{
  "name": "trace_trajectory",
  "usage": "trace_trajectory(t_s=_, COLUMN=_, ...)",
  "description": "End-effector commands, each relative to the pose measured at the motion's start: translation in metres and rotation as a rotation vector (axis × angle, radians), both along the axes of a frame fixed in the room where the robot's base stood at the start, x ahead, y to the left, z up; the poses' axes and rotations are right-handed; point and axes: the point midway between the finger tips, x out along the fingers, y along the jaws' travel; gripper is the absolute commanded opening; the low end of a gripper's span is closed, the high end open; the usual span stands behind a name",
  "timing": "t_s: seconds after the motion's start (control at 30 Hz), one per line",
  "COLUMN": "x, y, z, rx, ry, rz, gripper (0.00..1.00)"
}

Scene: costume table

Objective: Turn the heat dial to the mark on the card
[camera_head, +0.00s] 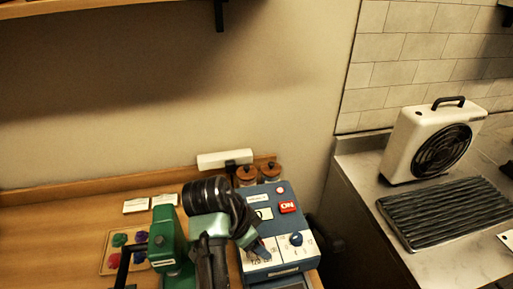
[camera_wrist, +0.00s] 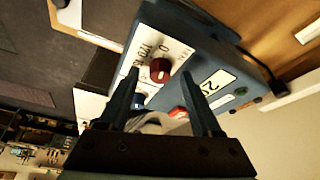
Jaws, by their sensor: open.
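A blue control box (camera_head: 287,216) stands on the wooden table. It has a blue dial (camera_head: 296,239) on its right side. My gripper (camera_wrist: 160,74) is open. In the wrist view, a dark red dial (camera_wrist: 160,70) with a pale pointer line shows between its fingertips, beside a printed scale with 0 and 120. I cannot tell whether the fingers touch it. In the head view my arm hides this dial. A blue knob (camera_wrist: 138,100) shows partly behind a finger. Two small white cards (camera_head: 136,205) lie at the left; their writing is unreadable. I cannot tell which dial is heat.
The box has a red switch (camera_head: 288,207) and a white display (camera_wrist: 217,85). Two jars with brown lids (camera_head: 246,174) stand behind it. A tray of coloured pieces (camera_head: 107,262) lies at the left. A white fan heater (camera_head: 405,146) and a dark ribbed rack (camera_head: 447,213) stand on the right counter.

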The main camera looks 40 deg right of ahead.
Motion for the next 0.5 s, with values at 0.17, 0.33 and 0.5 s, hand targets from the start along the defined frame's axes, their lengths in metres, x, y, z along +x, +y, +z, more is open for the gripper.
trace_trajectory(t_s=0.17, x=-0.0004, y=-0.0013, z=-0.0033, rx=0.001, ry=-0.001, rz=-0.001, gripper=0.66)
trace_trajectory(t_s=0.33, x=-0.0003, y=-0.0012, z=-0.0030, rx=0.000, ry=0.000, rz=-0.001, gripper=0.62)
trace_trajectory(t_s=0.5, x=-0.0003, y=-0.0012, z=-0.0028, rx=0.000, ry=-0.001, rz=-0.001, gripper=0.31)
